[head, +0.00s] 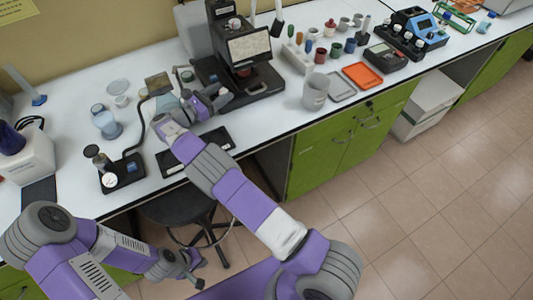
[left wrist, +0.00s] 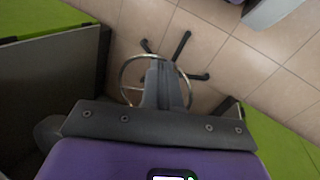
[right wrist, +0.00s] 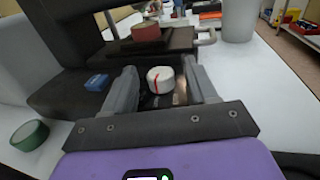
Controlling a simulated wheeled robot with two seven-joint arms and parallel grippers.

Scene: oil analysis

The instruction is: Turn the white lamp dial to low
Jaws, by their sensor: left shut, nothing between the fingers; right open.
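The white lamp dial (right wrist: 160,79), a small round knob with a red line across it, sits on the dark base of the microscope-like instrument (head: 250,80). My right gripper (right wrist: 161,74) is open, with one finger on each side of the dial; I cannot tell whether either finger touches it. In the head view my right gripper (head: 222,98) is at the instrument's left front corner and largely hides the dial. My left gripper (head: 192,272) is shut and empty, low beside the bench near the stool; it also shows in the left wrist view (left wrist: 160,72).
A green-rimmed round container (right wrist: 30,135) and a small blue block (right wrist: 96,82) are left of my right gripper. A black stool (head: 180,207) is under the bench edge, close to my left gripper.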

